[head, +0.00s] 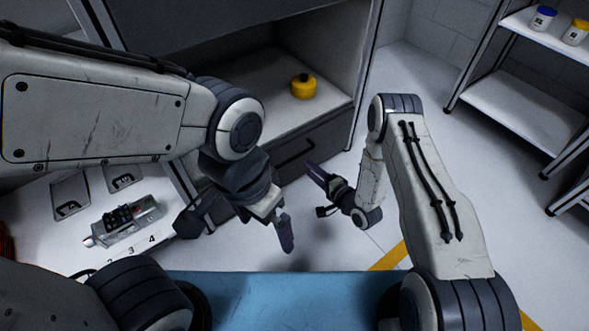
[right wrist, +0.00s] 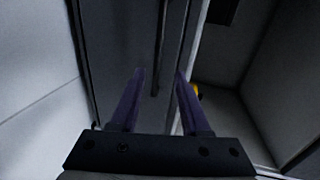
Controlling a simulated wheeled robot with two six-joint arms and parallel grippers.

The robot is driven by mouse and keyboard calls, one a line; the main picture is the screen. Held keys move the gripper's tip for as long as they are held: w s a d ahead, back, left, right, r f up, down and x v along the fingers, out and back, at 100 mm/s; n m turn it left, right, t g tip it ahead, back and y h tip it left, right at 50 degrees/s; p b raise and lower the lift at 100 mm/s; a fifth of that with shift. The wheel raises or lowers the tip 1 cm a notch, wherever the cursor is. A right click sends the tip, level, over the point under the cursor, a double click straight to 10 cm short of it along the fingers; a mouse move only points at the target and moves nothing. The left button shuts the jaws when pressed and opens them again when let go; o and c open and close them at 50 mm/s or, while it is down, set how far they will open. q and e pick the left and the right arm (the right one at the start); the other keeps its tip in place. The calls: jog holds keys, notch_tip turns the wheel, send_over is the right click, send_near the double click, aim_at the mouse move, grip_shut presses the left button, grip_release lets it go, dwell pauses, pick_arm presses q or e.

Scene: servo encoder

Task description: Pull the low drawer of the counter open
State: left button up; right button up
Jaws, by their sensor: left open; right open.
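The low drawer (head: 312,148) has a dark grey front below the counter's open compartment and looks shut. A dark bar handle (head: 295,153) runs across its front. My right gripper (head: 316,172) is open and empty, its purple fingers pointing toward the drawer front, close to the handle. In the right wrist view the open fingers (right wrist: 158,80) face the dark drawer front (right wrist: 115,40). A dark bar, apparently the handle (right wrist: 161,45), lies between them in the picture; I cannot tell whether they touch it. My left gripper (head: 284,232) is open and empty, pointing down in front of the counter.
A yellow round container (head: 304,86) stands in the compartment above the drawer. A numbered white surface (head: 190,258) at lower left carries a metal device (head: 125,218). A blue surface (head: 290,300) lies near me. A shelf rack (head: 520,105) stands at right. Floor between is clear.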

aim_at(294, 157)
jog(key=b+x, duration=0.5)
jog(key=x, duration=0.5)
jog(key=shift+w+a+f, duration=0.1)
jog(key=shift+f, duration=0.05)
grip_shut()
dwell(1.2)
